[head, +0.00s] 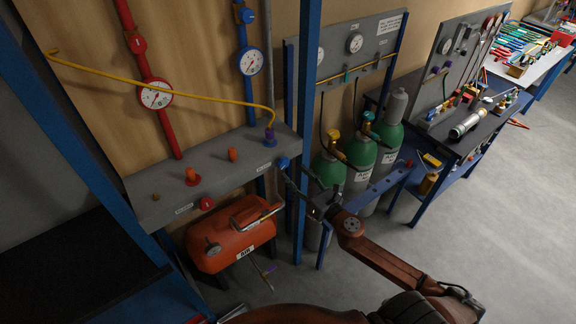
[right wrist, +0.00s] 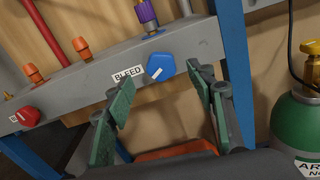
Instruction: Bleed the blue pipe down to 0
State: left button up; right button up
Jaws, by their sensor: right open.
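The blue pipe (head: 243,30) runs down the wooden wall at the back. Its round white gauge (head: 250,62) faces me, but its reading is too small to tell. A blue knob (head: 283,163) sits on the right end of the grey panel's front. In the right wrist view the blue knob (right wrist: 160,66) has a white pointer mark and a BLEED label (right wrist: 128,76) on its left. My right gripper (right wrist: 162,92) is open, its green-padded fingers spread to either side below the knob, apparently apart from it. In the head view it (head: 300,188) is partly dark and small.
A red pipe (head: 130,40) with a gauge and a red knob (head: 206,203) is at left. An orange tank (head: 232,240) stands below. A blue post (head: 306,100) and green cylinders (head: 358,150) are close to my right arm.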

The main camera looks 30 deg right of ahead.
aim_at(285, 164)
jog(key=w, duration=0.4)
jog(key=shift+w+a+p, duration=0.1)
jog(key=shift+p, duration=0.2)
jog(key=shift+w, duration=0.35)
jog(key=shift+w+a, duration=0.1)
jog(key=shift+w, duration=0.2)
jog(key=shift+c, duration=0.4)
jog(key=c, duration=1.1)
jog(key=shift+o, duration=0.2)
